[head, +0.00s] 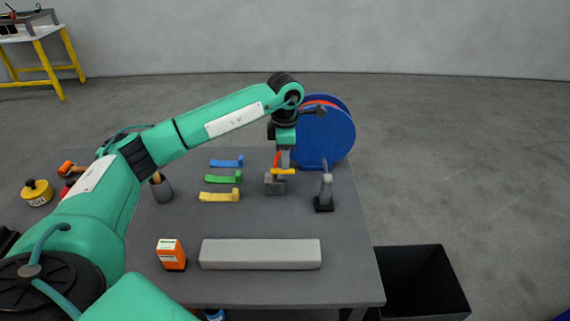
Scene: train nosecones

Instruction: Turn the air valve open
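What looks like the air valve is a small grey block (275,184) on the table, with a yellow lever-like piece (284,171) on top and an orange-red part standing up beside it. My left gripper (285,160) points down right above it, at or very near the yellow piece. The fingers are small and partly merge with the parts behind them, so I cannot tell whether they touch the lever or how far apart they are. Which way the lever is turned is not clear. My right gripper is not in view.
A blue reel (325,140) stands behind the valve, and a grey upright tool (325,190) to its right. Blue, green (222,179) and yellow brackets lie left. A long grey bar (260,254) and orange box (171,254) are in front. A black bin (425,280) is right of the table.

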